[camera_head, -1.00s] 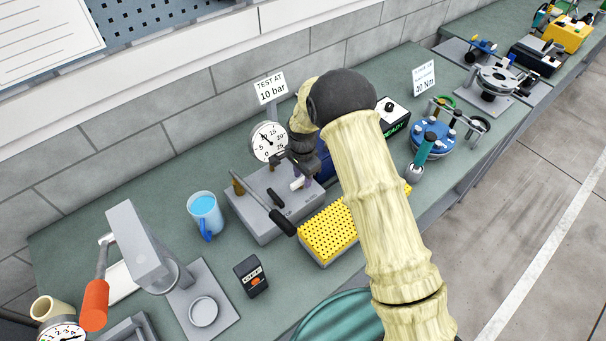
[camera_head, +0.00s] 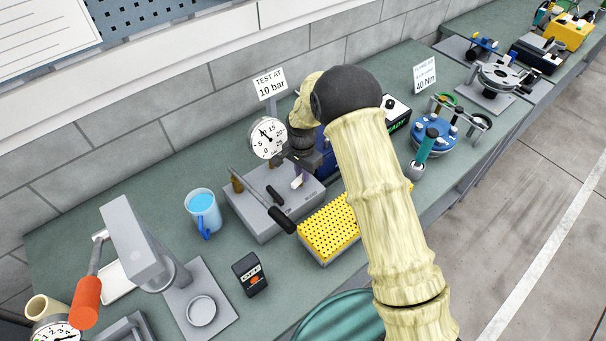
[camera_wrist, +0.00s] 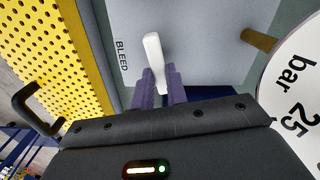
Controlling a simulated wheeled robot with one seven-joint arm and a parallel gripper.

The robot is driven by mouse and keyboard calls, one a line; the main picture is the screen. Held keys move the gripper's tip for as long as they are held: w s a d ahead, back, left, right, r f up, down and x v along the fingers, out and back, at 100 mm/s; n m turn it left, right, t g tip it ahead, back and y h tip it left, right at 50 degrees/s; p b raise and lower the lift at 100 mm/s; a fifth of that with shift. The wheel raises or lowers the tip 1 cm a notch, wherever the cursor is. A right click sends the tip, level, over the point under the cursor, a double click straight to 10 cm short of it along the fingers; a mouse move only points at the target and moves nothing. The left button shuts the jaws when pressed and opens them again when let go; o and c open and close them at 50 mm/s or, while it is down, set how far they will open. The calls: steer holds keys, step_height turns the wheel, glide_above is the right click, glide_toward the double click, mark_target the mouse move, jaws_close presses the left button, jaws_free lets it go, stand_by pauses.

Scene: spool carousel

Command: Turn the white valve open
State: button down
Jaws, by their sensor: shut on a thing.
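The white valve lever (camera_wrist: 154,56) shows in the wrist view next to the word BLEED on a grey block. My gripper (camera_wrist: 158,92) has its two purple fingers on either side of the lever's near end and is shut on it. In the head view the white lever (camera_head: 297,182) is a small piece below my gripper (camera_head: 305,166), on the right part of the grey pump base (camera_head: 262,219). My wrist and arm partly cover this area. The pressure gauge (camera_head: 267,138) stands behind the base.
A black-handled pump lever (camera_head: 280,218) lies across the base. A yellow perforated block (camera_head: 332,229) sits close in front, with a blue mug (camera_head: 203,212) to the left. A brass fitting (camera_wrist: 259,39) and the gauge face (camera_wrist: 298,95) are near my gripper in the wrist view.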

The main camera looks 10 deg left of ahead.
steer(key=n+b, duration=0.2)
steer(key=n, duration=0.2)
steer(key=shift+w+a, duration=0.15)
steer(key=n+b, duration=0.2)
steer(key=n, duration=0.2)
steer(key=shift+a, duration=0.15)
steer(key=n+b, duration=0.1)
steer(key=n, duration=0.2)
steer(key=shift+a+n, duration=0.1)
steer(key=shift+n, duration=0.2)
steer(key=shift+a+r+n, duration=0.1)
steer(key=shift+r+n, duration=0.05)
steer(key=shift+n, duration=1.75)
steer(key=c, duration=1.4)
jaws_free()
steer(key=shift+s+b, duration=0.2)
steer(key=shift+b, duration=0.1)
step_height(320, 180, up, 17)
steer(key=b, duration=0.3)
steer(key=shift+r, duration=0.15)
